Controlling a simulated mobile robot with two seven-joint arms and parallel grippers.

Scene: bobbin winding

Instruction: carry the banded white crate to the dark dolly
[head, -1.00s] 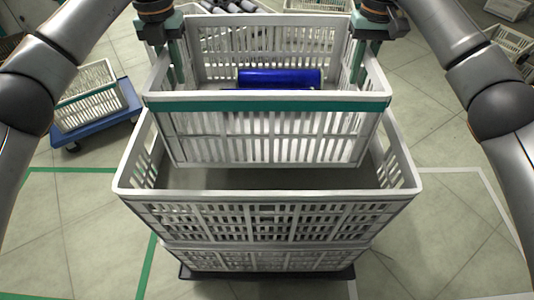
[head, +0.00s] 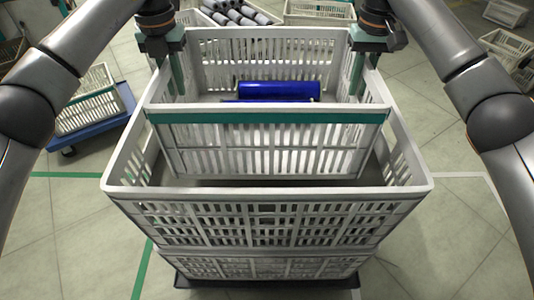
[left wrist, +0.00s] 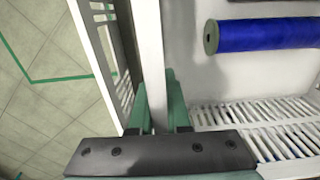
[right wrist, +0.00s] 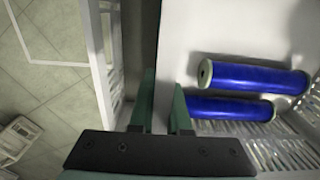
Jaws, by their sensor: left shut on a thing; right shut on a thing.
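The banded white crate (head: 265,148) has a green band along its front rim and holds blue rolls (head: 279,91), two of which show in the right wrist view (right wrist: 253,78). My left gripper (head: 178,75) is shut on the crate's left wall; its green fingers straddle the wall in the left wrist view (left wrist: 158,112). My right gripper (head: 359,75) is shut on the right wall. The crate hangs level over the opening of a stack of larger-looking white crates (head: 268,221). The dark dolly (head: 265,283) shows under that stack. How deep the banded crate sits is unclear.
A blue dolly (head: 92,138) with a white crate (head: 92,110) stands at the left. More crates (head: 318,12) and grey rolls (head: 238,12) are at the back. Crates (head: 507,50) stand at the right. Open floor with marking lines lies on both sides.

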